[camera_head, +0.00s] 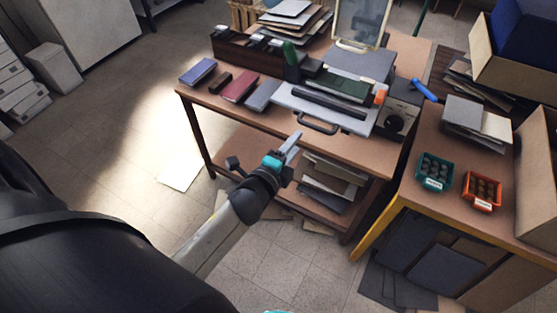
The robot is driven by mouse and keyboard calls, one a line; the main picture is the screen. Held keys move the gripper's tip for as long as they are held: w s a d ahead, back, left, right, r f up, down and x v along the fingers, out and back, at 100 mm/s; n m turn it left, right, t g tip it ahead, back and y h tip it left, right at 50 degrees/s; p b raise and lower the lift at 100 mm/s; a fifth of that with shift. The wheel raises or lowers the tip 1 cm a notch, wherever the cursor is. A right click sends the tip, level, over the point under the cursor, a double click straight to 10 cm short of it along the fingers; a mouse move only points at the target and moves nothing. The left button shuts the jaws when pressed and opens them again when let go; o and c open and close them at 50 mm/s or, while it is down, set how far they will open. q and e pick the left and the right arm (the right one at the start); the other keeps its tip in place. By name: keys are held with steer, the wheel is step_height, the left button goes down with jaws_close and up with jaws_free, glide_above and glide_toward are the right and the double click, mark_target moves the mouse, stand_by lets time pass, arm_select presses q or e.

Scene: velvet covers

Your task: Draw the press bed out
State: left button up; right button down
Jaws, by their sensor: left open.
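The press stands on the wooden table (250,118), with a raised framed lid (361,20) at its back. Its pale flat bed (362,127) faces me and has a dark loop handle (318,127) on its front edge. A dark green book or board and a dark bar lie across the bed. My left gripper (294,143) is open and empty, just in front of and below the handle in the picture. I cannot tell whether it touches the table edge.
Books (198,71) lie left of the press. A dial box (395,120) and blue lever (424,90) are on its right. The right table holds a green bin (434,172) and a red bin (482,190). Floor at left is mostly clear.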

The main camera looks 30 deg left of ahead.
arm_select(q)
steer(key=v, duration=0.8)
steer(key=shift+w, duration=0.1)
steer(key=s+d+f+n+g, duration=0.1)
steer(key=s+f+n+g, duration=0.3)
steer(key=f, duration=0.8)
steer(key=s+f+n+g, duration=0.3)
steer(key=s+f, duration=0.2)
steer(key=f, duration=0.7)
steer(key=s+f+n+g, duration=0.3)
steer(key=s+f, duration=0.5)
steer(key=s, duration=0.3)
steer(key=s+f+n+g+b, duration=0.1)
steer(key=s+f+n+g, duration=0.3)
steer(key=s+f, duration=0.3)
steer(key=s+n, duration=0.1)
steer(key=s, duration=0.4)
steer(key=shift+s+a+f+n+g, duration=0.2)
steer(key=shift+s+f+n+g, duration=0.1)
steer(key=shift+s+f, duration=0.1)
steer(key=shift+w, duration=0.1)
steer(key=shift+c, duration=0.2)
